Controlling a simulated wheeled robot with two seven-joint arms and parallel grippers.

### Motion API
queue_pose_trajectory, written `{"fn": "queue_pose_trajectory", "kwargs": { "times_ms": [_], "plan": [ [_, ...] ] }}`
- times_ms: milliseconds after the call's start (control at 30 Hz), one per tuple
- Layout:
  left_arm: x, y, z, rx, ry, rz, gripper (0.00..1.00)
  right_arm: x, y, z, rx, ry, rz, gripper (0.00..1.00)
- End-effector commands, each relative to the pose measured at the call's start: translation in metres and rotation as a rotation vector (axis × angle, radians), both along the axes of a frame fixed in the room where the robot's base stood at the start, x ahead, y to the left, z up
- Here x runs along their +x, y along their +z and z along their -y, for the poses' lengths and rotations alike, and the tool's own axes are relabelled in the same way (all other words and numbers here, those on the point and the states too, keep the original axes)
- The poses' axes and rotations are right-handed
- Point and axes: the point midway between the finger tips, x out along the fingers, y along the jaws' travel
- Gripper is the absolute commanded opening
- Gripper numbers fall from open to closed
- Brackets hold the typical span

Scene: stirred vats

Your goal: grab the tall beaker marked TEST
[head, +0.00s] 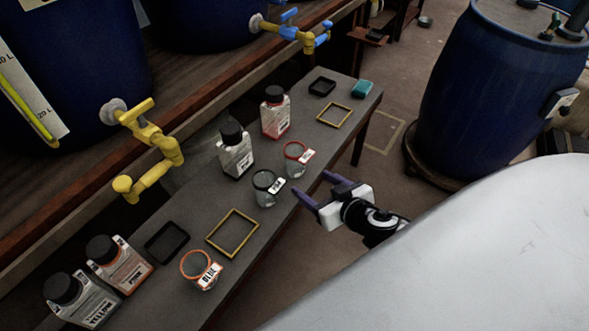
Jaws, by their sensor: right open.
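Three clear beakers stand on the narrow grey bench (262,236). The dark-rimmed beaker (265,196) is in the middle, with a small white tag too small to read. The red-rimmed beaker (295,168) stands just behind it, also with an unreadable tag. The orange-rimmed beaker (197,267) is nearer, with a tag that seems to read BLUE. I cannot tell which beaker is marked TEST. My right gripper (311,183) is open and empty at the bench's right edge. Its purple fingers point left toward the dark-rimmed and red-rimmed beakers, apart from both. My left gripper is not in view.
Several dark-capped bottles, such as the one at mid-bench (235,155), line the bench's left side. A yellow tap (152,135) overhangs at left. A blue barrel (490,90) stands right.

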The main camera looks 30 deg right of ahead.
Motion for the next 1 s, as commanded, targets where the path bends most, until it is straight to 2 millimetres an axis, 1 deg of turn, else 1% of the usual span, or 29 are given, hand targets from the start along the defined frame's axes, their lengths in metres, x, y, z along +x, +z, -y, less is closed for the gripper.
{"fn": "queue_pose_trajectory", "kwargs": {
  "times_ms": [33, 100, 200, 300, 500, 767, 1000],
  "plan": [
    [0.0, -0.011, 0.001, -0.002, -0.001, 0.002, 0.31, 0.009, -0.003, 0.009, -0.005, -0.004, 0.029, 0.66],
    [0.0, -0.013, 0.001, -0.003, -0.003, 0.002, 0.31, 0.016, 0.001, 0.016, 0.001, -0.013, 0.055, 0.66],
    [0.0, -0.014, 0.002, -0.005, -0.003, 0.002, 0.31, 0.024, 0.005, 0.021, 0.008, -0.02, 0.077, 0.66],
    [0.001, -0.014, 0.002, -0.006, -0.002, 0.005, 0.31, 0.035, 0.003, 0.023, 0.012, -0.023, 0.083, 0.66],
    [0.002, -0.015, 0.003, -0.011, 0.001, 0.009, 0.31, 0.06, -0.008, 0.024, 0.014, -0.024, 0.081, 0.66],
    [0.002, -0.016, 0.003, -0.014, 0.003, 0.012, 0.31, 0.074, -0.016, 0.025, 0.014, -0.023, 0.079, 0.66],
    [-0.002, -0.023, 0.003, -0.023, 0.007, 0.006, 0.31, 0.103, -0.032, 0.028, 0.013, -0.024, 0.08, 0.66]
  ]
}}
